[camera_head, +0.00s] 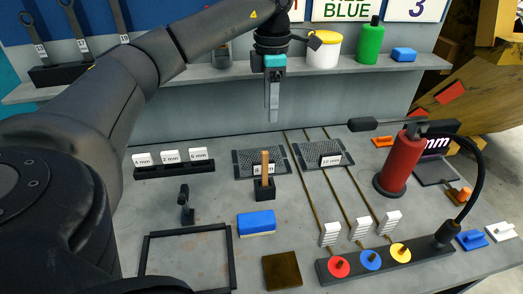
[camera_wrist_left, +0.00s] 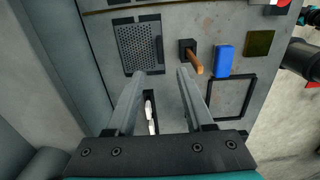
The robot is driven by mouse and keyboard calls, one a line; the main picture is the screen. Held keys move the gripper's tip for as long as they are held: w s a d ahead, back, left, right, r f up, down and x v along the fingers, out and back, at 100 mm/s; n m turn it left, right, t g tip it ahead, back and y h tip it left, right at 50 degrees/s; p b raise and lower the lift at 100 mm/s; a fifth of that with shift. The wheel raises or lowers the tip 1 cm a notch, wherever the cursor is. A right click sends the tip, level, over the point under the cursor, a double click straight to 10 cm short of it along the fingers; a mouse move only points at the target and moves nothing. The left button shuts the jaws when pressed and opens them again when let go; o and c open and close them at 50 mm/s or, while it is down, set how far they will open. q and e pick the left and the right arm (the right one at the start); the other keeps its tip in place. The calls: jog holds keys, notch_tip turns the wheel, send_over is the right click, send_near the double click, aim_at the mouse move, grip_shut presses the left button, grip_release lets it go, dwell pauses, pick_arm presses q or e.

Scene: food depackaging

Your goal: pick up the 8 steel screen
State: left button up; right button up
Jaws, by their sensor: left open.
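A dark perforated steel screen (camera_head: 244,160) lies on the bench with a small label in front that seems to read 8 mm, partly hidden by a wooden-handled tool. It also shows in the left wrist view (camera_wrist_left: 138,46). A second perforated screen (camera_head: 310,150), labelled 12 mm, lies to its right. My left gripper (camera_head: 272,118) points down above and behind the 8 screen, apart from it. In the left wrist view its two fingers (camera_wrist_left: 167,73) are apart with nothing held between them. My right gripper is not in view.
The wooden-handled tool (camera_head: 265,165) stands upright in a black block in front of the screen. A blue sponge (camera_head: 257,222), a black frame (camera_head: 187,233) and a white-card rack (camera_head: 175,170) are nearby. A red cylinder (camera_head: 402,160) stands right. A shelf (camera_head: 190,84) runs behind.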

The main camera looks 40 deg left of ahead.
pick_arm(q)
notch_tip(320, 180, down, 2)
jog(key=b, duration=0.2)
send_over(270, 161)
notch_tip(270, 161, down, 10)
jog(key=shift+s+r, duration=0.1)
jog(key=shift+s, duration=0.05)
jog(key=shift+f, duration=0.5)
notch_tip(270, 161, down, 5)
jog(key=shift+f, duration=0.15)
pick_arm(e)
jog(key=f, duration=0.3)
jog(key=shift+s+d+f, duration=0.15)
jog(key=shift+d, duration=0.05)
pick_arm(q)
grip_shut()
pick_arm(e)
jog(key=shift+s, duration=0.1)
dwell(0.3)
